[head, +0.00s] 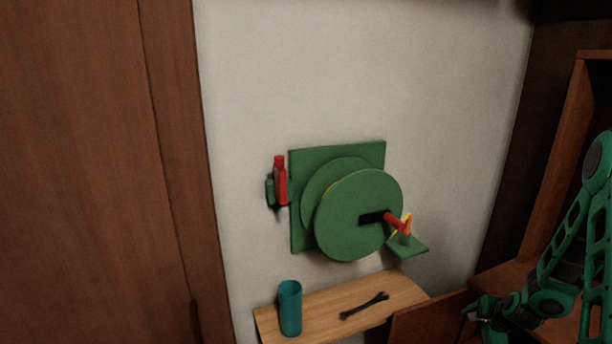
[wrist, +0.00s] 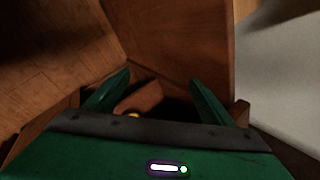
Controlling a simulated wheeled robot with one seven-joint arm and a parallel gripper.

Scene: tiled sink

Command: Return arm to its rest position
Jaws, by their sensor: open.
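My arm is at the right edge of the head view, a green jointed arm bent downward. My gripper (head: 474,310) is at its lower end, low in the head view, right of the small wooden shelf and beside a brown wooden panel. In the wrist view my gripper (wrist: 158,88) shows two green fingers spread apart. No object is held between them. Brown wooden surfaces lie beyond the fingers, with a dark gap and a small yellow spot that I cannot identify.
A green reel (head: 350,215) with a red-handled crank is on the pale wall. A red tool (head: 280,181) hangs left of it. A wooden shelf (head: 325,308) holds a teal cup (head: 290,307) and a dark wrench (head: 364,306). Wooden panels (head: 432,318) stand close to my gripper.

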